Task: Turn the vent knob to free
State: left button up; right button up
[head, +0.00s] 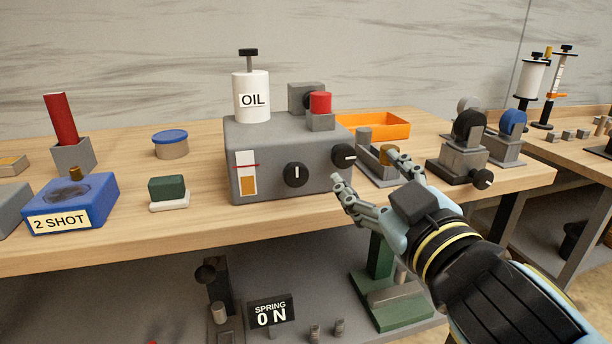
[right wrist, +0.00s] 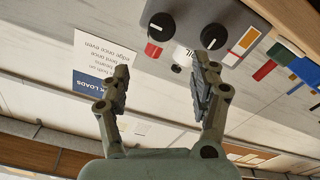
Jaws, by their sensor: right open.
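A grey box (head: 235,135) on the bench carries two black knobs. The front-face knob (head: 295,175) has an upright white mark; it also shows in the right wrist view (right wrist: 213,36). I cannot read which is the vent knob. My right gripper (head: 366,168) is open and empty, just right of and in front of the right-hand knob, apart from it. In the right wrist view its fingers (right wrist: 160,78) point towards the knobs. My left gripper is out of view.
A white OIL bottle (head: 251,97) and a red-capped part (head: 320,104) top the box. A grey bracket with a brass part (head: 378,165) stands close behind my right gripper. An orange tray (head: 385,126) lies behind. A blue 2 SHOT box (head: 70,203) is at left.

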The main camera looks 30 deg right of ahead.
aim_at(345, 157)
jog(key=shift+g, duration=0.3)
jog(key=x, duration=0.1)
jog(key=p+x, duration=0.1)
jog(key=x, duration=0.1)
jog(key=f+x, duration=0.1)
jog(key=x, duration=0.1)
jog(key=shift+d, duration=0.25)
jog(key=x, duration=0.4)
jog(key=shift+w+f+p, duration=0.1)
jog(key=shift+p, duration=0.3)
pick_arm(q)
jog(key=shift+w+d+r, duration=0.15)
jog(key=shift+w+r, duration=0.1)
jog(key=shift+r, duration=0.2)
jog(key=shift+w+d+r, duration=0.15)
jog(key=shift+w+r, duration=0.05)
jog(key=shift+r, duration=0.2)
pick_arm(e)
jog(key=shift+w+d, duration=0.2)
jog(key=shift+w, duration=0.45)
jog(key=c, duration=1.2)
